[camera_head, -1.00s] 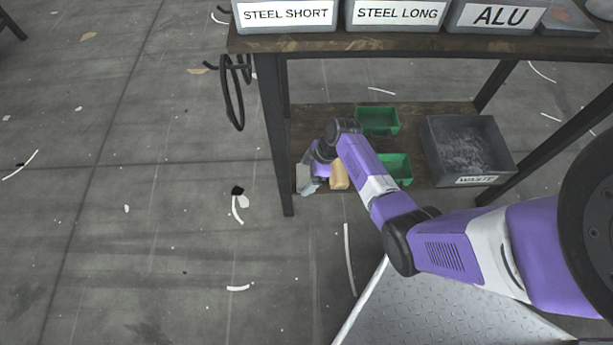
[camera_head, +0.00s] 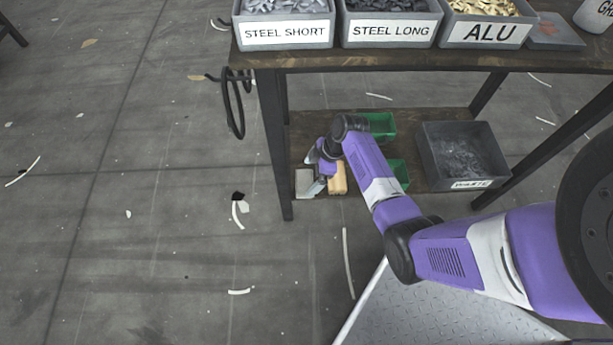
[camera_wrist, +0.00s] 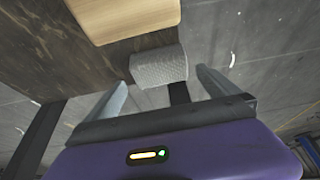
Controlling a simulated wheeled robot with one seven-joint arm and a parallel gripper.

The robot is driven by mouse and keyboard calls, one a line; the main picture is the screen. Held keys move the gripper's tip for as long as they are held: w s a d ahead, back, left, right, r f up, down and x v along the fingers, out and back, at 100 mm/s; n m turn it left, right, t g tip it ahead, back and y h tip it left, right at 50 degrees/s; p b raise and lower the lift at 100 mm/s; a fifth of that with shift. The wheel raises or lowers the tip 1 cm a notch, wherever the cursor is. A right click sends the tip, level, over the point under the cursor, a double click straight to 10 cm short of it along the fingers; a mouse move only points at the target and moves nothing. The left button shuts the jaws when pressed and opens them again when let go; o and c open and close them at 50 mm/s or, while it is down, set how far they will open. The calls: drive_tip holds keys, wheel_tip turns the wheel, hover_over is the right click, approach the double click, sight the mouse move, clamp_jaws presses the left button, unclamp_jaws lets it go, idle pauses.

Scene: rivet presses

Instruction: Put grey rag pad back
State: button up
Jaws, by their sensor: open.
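The grey rag pad (camera_head: 303,183) lies at the left front of the bench's lower shelf. In the wrist view the textured pad (camera_wrist: 159,68) shows near the shelf edge, ahead of my gripper (camera_wrist: 163,80). My gripper's two fingers are spread with the pad between their tips in the picture; I see no finger closed on it and cannot tell the exact gap. In the head view my gripper (camera_head: 318,184) is low over the shelf, right beside the pad, partly hidden by my wrist.
A tan block (camera_head: 338,178) is right of the pad; it also shows in the wrist view (camera_wrist: 125,15). Green bins (camera_head: 382,124) and a grey WASTE bin (camera_head: 465,155) share the shelf. A table leg (camera_head: 275,150) stands just left. The bench top (camera_head: 400,60) is above.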

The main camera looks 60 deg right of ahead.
drive_tip(key=p+v, duration=0.2)
drive_tip(key=v, duration=0.5)
drive_tip(key=shift+m+t+h, duration=0.3)
drive_tip(key=shift+m+h, duration=0.1)
drive_tip(key=shift+m, duration=0.1)
drive_tip(key=a, duration=0.1)
drive_tip(key=a+f, duration=0.1)
drive_tip(key=a, duration=0.1)
drive_tip(key=s+a+f, duration=0.1)
drive_tip(key=a, duration=0.1)
drive_tip(key=shift+a+f, duration=0.1)
drive_tip(key=s+a+r+m+t+h, duration=0.35)
drive_tip(key=s+a, duration=0.45)
drive_tip(key=a, duration=0.4)
drive_tip(key=s+a+r+m+t, duration=0.1)
drive_tip(key=s+r, duration=0.3)
drive_tip(key=r, duration=0.5)
drive_tip(key=s+a+r+m+t+y, duration=0.1)
drive_tip(key=s+a+r+t, duration=0.2)
drive_tip(key=r, duration=0.7)
drive_tip(key=s+a+r+m+t, duration=0.1)
drive_tip(key=s+a+r+t, duration=0.1)
drive_tip(key=s+r, duration=0.3)
wheel_tip(320, 180, up, 5)
drive_tip(key=shift+s+f+t, duration=0.2)
drive_tip(key=shift+s+t, duration=0.05)
drive_tip(key=shift+t, duration=0.4)
drive_tip(key=shift+a+y, duration=0.15)
drive_tip(key=shift+y, duration=0.1)
